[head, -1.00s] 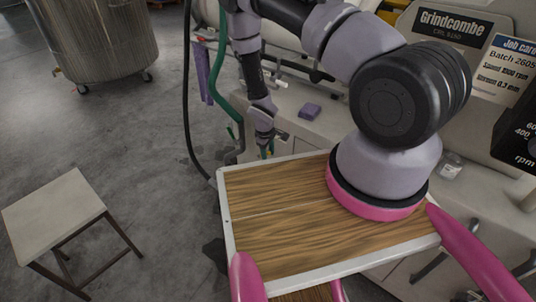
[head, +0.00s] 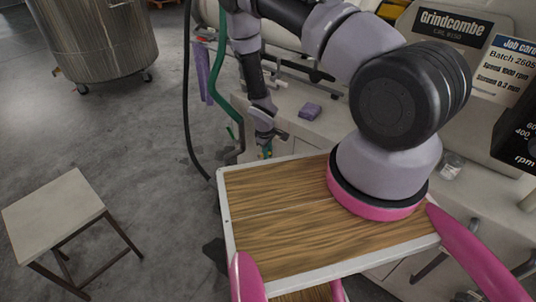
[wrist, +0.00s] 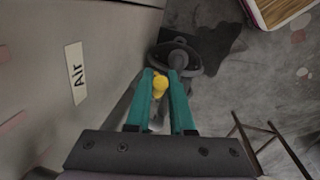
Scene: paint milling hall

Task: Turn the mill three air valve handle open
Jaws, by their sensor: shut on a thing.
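In the wrist view, my gripper (wrist: 162,88) has its two teal fingers closed on a small yellow piece (wrist: 160,83), which I take to be the air valve handle. Only the yellow end shows between the fingers; the valve body and the handle's angle cannot be made out. A white label reading "Air" (wrist: 75,72) is on the grey panel to the left. In the head view, my gripper (head: 266,152) is low beside the bench front, just past the far edge of my wooden deck, and the handle is barely visible there.
A dark round fitting (wrist: 176,57) lies beyond the fingertips. A green hose (head: 222,75) and a black cable hang left of my arm. A purple block (head: 310,111) lies on the bench. A stool (head: 55,215) and a steel vat (head: 95,38) stand left, with open floor between.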

